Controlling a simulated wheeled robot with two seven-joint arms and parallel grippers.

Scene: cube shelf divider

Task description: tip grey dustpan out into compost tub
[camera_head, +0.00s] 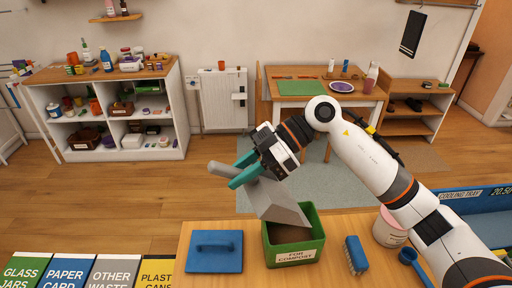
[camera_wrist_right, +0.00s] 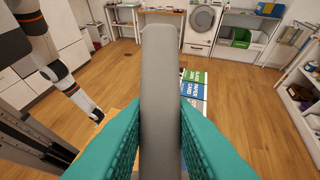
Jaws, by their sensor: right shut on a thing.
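The grey dustpan (camera_head: 278,203) is tilted, with its pan slanting down over the green compost tub (camera_head: 316,245) and its handle up to the left. The pan's lower edge is over the tub's opening and hides part of it; brown shows inside. My right gripper (camera_head: 243,171) is shut on the dustpan's handle. In the right wrist view the teal fingers of my right gripper (camera_wrist_right: 160,140) are on both sides of the grey handle (camera_wrist_right: 160,75). My left arm shows at the left of that view, ending in a small dark shape, and its jaws cannot be made out.
On the table (camera_head: 340,272) a blue float (camera_head: 214,251) lies left of the tub. A blue brush (camera_head: 355,254), a pink-and-white pot (camera_head: 389,229) and a blue scoop (camera_head: 410,258) are to its right. Labelled bins (camera_head: 68,272) stand at the front left.

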